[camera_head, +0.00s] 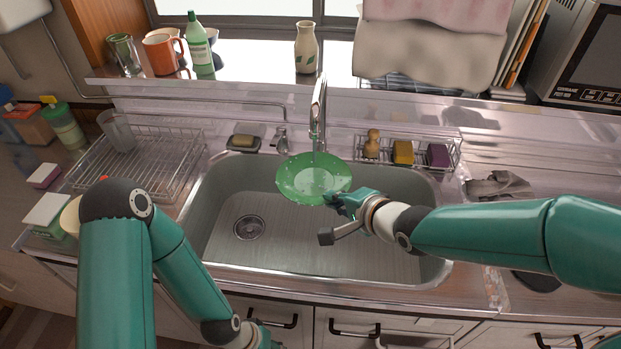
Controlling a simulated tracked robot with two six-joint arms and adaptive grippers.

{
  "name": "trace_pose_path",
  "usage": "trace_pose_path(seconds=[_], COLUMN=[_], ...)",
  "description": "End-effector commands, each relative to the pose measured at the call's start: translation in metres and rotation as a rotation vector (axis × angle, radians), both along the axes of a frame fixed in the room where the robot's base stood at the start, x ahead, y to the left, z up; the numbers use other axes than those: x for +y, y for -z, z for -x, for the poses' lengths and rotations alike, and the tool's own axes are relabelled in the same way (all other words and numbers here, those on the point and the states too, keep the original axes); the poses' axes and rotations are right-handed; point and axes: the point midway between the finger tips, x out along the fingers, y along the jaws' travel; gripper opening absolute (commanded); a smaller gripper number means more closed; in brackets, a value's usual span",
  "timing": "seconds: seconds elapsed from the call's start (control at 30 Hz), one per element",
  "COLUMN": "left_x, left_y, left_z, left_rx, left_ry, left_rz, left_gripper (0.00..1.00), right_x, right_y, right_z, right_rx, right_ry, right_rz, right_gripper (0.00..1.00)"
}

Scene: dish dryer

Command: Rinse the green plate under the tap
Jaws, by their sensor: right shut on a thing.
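The green plate (306,177) is held over the sink, below the tap (318,112). Wet-looking speckles show on its face. My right gripper (338,200) is shut on the plate's right front rim. The tap's spout is just above the back part of the plate. The metal sink (310,250) lies below, with its drain (249,228) at the left. My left gripper (262,340) is low in front of the counter at the bottom edge, mostly cut off, and its jaws cannot be made out.
A wire dish rack (140,165) with a clear cup stands left of the sink. A wire caddy (425,160) with sponges and a brush is behind the sink at the right. The sink's front is clear.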

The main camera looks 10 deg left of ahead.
Motion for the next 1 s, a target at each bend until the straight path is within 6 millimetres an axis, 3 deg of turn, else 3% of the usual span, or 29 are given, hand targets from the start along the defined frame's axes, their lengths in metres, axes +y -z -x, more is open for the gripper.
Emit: trace_pose_path(seconds=[1.0], left_x=[0.0], left_y=[-0.025], left_z=[0.0], left_rx=[0.0], left_ry=[0.0], left_rz=[0.0], left_gripper=[0.35], right_x=[-0.057], right_y=[-0.002], right_z=[0.047], right_rx=[-0.003], right_ry=[-0.001], right_rz=[-0.001], right_gripper=[0.0])
